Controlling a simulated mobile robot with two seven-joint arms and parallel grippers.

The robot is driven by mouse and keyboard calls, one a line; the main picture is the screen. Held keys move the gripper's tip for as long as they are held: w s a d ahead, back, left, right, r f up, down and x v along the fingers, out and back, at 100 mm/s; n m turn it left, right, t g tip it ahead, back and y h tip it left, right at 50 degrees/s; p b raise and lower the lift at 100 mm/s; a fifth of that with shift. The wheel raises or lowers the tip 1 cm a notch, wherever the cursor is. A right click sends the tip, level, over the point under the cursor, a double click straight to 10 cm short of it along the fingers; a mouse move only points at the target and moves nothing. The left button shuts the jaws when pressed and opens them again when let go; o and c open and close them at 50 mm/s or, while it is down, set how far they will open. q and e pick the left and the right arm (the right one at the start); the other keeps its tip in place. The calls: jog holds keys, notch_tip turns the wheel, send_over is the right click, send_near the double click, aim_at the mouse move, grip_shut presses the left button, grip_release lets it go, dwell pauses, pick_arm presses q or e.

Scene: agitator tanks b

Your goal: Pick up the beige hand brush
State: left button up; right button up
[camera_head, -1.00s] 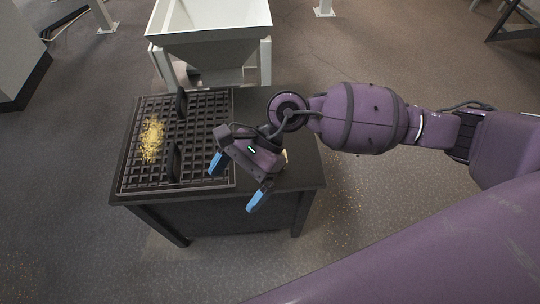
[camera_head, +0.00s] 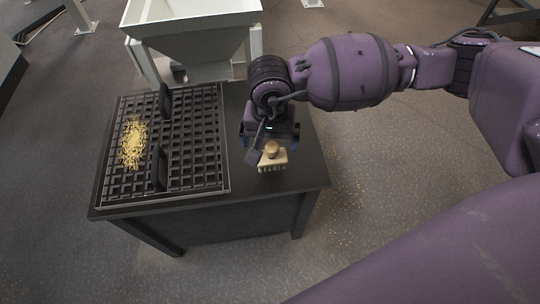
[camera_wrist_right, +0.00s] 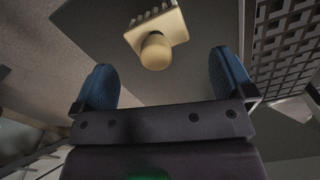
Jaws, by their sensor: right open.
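The beige hand brush (camera_head: 272,157) rests on the dark table's right part, near its front edge, with its round knob up and its bristles showing at the front. It also shows in the right wrist view (camera_wrist_right: 157,38), at the top centre. My right gripper (camera_head: 269,140) is just behind and above the brush, seen from its back in the head view. In the wrist view its two blue fingers (camera_wrist_right: 165,85) are wide apart, with the knob just beyond and between them and nothing gripped. My left gripper is in neither view.
A black grate tray (camera_head: 200,183) with two upright black handles and a pile of yellow grains (camera_head: 133,145) covers the table's left part. A white hopper (camera_head: 190,35) stands behind the dark table (camera_head: 310,172). Grains are scattered on the floor at right.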

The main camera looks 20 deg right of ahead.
aim_at(272, 155)
jog(key=shift+f, duration=0.8)
jog(key=f+b, duration=0.1)
jog(key=f, duration=0.1)
jog(key=f+b, duration=0.1)
jog(key=f, duration=0.1)
jog(key=shift+s+d+f, duration=0.15)
jog(key=shift+d+f, duration=0.05)
jog(key=shift+f, duration=0.3)
jog(key=c, duration=0.8)
jog(key=shift+o, duration=0.2)
jog(key=r+p, duration=0.2)
jog(key=r, duration=0.5)
jog(key=shift+w, duration=0.2)
pick_arm(q)
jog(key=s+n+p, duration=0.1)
jog(key=p, duration=0.2)
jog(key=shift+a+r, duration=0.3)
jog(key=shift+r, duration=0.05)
pick_arm(e)
notch_tip(272, 155, up, 13)
jog(key=shift+s+r, duration=0.15)
